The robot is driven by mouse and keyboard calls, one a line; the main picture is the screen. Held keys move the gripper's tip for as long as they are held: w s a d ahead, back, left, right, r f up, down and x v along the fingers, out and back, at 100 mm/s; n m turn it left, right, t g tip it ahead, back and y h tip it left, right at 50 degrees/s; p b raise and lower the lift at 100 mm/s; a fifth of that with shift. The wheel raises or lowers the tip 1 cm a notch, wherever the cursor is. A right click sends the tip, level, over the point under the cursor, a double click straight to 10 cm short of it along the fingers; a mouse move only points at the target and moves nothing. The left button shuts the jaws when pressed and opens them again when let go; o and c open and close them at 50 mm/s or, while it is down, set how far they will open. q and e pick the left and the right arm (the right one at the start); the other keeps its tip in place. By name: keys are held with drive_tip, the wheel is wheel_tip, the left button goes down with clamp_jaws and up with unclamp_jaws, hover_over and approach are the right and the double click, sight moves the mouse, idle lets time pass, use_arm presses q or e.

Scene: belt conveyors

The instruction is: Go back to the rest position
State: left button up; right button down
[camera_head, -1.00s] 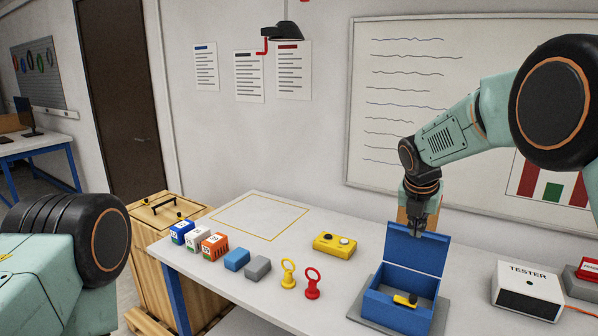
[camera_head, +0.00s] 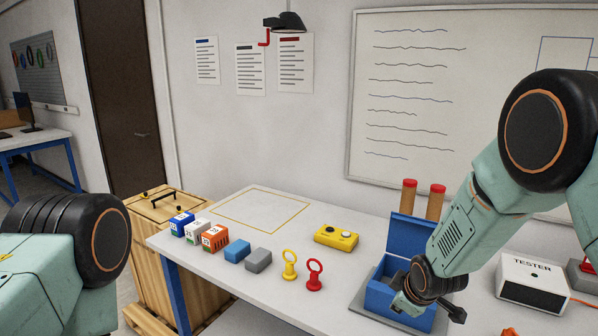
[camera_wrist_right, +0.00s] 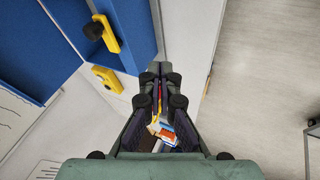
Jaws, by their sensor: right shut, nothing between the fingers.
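My right gripper (camera_head: 457,314) is low in front of the blue box (camera_head: 379,299), its dark fingers angled to the lower right. In the right wrist view the fingers (camera_wrist_right: 160,75) are close together, with nothing held between them. The box stands on a grey mat, and its blue lid (camera_head: 408,236) is raised. My wrist hides part of the box.
A white tester (camera_head: 533,281) stands right of the box. Red (camera_head: 314,275) and yellow (camera_head: 289,264) ring-topped pieces, a yellow button box (camera_head: 336,236) and several small blocks (camera_head: 214,237) lie to the left. Two red-topped cylinders (camera_head: 437,203) stand behind the lid. The yellow-outlined area is empty.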

use_arm(q)
wheel_tip(320, 180, down, 17)
drive_tip(key=b, duration=1.5)
drive_tip(key=shift+b, duration=0.4)
use_arm(e)
drive_tip(key=s+f+m+g, duration=0.2)
drive_tip(key=s+f+m, duration=0.1)
drive_tip(key=s+f, duration=0.7)
drive_tip(key=s+f+m+g, duration=0.2)
drive_tip(key=s+f+m, duration=0.2)
drive_tip(key=s+f, duration=0.7)
drive_tip(key=s+f+m+g, duration=0.2)
drive_tip(key=s+f, duration=0.8)
drive_tip(key=s, duration=1.1)
drive_tip(key=shift+s+d+f+m, duration=0.3)
drive_tip(key=shift+d+m, duration=0.15)
drive_tip(key=shift+m, duration=0.65)
